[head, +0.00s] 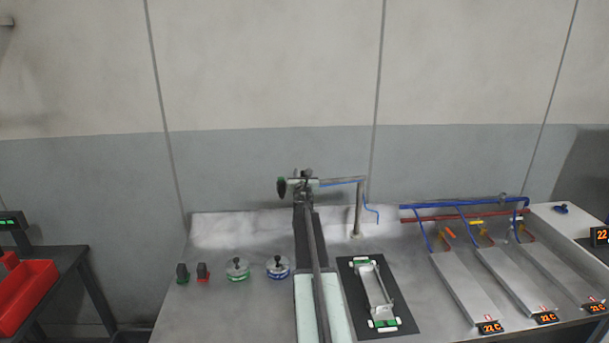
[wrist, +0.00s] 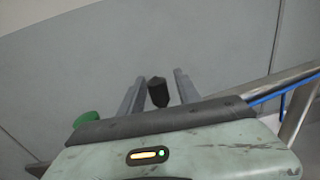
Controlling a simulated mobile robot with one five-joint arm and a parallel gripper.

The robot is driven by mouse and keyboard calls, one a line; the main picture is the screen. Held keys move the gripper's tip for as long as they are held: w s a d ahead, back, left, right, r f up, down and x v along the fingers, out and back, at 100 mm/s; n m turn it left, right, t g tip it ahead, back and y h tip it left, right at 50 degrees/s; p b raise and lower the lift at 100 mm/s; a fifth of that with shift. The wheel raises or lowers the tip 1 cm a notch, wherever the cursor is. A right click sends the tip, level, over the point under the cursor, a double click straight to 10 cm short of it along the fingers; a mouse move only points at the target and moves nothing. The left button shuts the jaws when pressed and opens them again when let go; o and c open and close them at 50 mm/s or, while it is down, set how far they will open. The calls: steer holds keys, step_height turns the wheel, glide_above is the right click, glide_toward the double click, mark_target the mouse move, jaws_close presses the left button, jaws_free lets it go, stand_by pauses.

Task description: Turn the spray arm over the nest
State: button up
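The spray arm is a metal pipe (head: 343,181) on an upright post (head: 358,210) at the back of the bench, with a blue hose. It points left; its left end is partly hidden behind my gripper (head: 302,180). In the wrist view, my gripper (wrist: 158,92) is open, with a dark knob (wrist: 157,92) between its fingers and visible gaps on both sides. A green round part (wrist: 87,119) shows at the left, and the pipe (wrist: 290,82) at the right. The nest appears to be the white and green frame (head: 375,291) on a black plate (head: 403,316), right of my arm.
Two round-lidded dishes (head: 237,269) (head: 277,267) and green and red switches (head: 182,273) (head: 202,272) stand at the left. Metal channels (head: 462,286) with displays, under red and blue pipes (head: 455,206), lie at the right. A red bin (head: 25,298) is far left.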

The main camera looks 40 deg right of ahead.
jaws_close()
stand_by(1.4)
